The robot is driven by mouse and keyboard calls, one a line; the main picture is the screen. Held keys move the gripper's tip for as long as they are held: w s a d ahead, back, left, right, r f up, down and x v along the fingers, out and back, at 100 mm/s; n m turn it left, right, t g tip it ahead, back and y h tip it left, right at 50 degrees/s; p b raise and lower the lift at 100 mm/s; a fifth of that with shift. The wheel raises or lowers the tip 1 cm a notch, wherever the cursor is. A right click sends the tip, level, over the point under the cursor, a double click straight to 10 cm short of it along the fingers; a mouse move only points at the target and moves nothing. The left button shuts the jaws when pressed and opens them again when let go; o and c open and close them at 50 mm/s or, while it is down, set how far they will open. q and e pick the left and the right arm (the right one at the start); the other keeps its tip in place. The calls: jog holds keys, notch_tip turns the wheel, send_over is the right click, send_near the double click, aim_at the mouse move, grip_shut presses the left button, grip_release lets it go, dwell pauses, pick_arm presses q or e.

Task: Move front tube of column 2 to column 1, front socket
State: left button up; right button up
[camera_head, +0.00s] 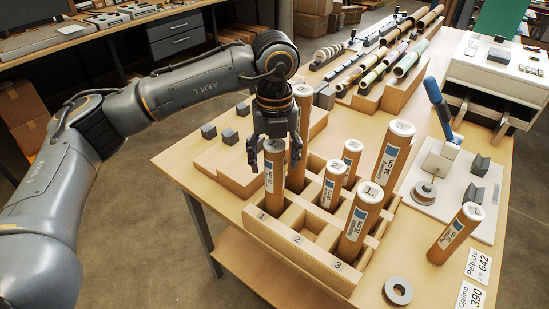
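The wooden rack (280,240) has columns marked 1, 2 and 3 along its front edge. A brown tube with a white cap and a blue-and-white label (274,172) stands upright in the front socket of column 1. My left gripper (274,152) is above it, fingers spread on either side of its cap, with gaps showing. The front socket of column 2 (292,216) looks empty. A labelled tube (360,222) stands at the front of column 3. Several other tubes, including a short one (333,184) and a tall one (394,150), stand farther back. My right gripper is out of view.
A tube (456,234) stands outside the rack at the right, near paper labels (476,265). A grey ring (397,291) lies in front. A white board with a blue-handled device (440,108) stands behind right. Rollers and tubes lie on stands at the back.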

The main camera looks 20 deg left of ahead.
pick_arm(q)
notch_tip(320, 180, up, 12)
dwell(0.6)
dwell(1.2)
